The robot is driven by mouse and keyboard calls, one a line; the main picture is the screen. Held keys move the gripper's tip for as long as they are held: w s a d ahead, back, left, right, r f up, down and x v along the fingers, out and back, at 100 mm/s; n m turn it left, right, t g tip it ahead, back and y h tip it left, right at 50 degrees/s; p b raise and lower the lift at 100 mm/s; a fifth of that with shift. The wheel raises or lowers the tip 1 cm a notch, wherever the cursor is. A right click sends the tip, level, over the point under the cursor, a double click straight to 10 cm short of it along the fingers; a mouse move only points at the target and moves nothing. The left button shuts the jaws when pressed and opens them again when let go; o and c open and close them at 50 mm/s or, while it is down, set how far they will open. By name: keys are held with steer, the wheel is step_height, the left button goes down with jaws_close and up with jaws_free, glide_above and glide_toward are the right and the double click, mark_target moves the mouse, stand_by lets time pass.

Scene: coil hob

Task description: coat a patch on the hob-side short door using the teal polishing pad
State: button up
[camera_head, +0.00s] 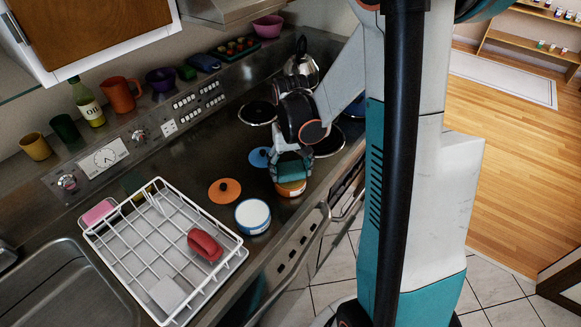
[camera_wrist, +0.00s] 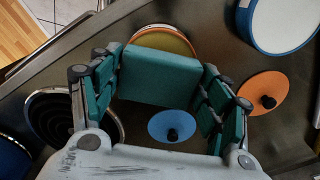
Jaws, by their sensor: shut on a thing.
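My gripper (camera_head: 292,160) is shut on the teal polishing pad (camera_wrist: 160,76), whose broad face shows between the fingers in the wrist view. In the head view the pad (camera_head: 293,172) is at the orange tin (camera_head: 291,189) on the counter. The pad covers part of the tin; I cannot tell whether it touches the contents. In the wrist view the tin (camera_wrist: 165,38) shows an orange rim and a yellowish inside behind the pad. The cabinet fronts (camera_head: 300,238) below the counter are seen steeply from above, and I cannot tell which is the hob-side short door.
An orange lid (camera_head: 225,191), a blue lid (camera_head: 260,157) and a blue-and-white tin (camera_head: 252,216) lie close by. A white dish rack (camera_head: 150,240) stands left. Coil burners (camera_head: 258,112) and a kettle (camera_head: 302,68) are behind. Bar handles (camera_head: 325,215) stick out from the counter front.

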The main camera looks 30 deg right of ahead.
mark_target(291, 169)
steer(key=shift+f+b, duration=0.55)
stand_by(1.9)
steer(key=shift+r, duration=0.1)
steer(key=shift+r+p, duration=2.4)
steer(key=shift+r, duration=1.05)
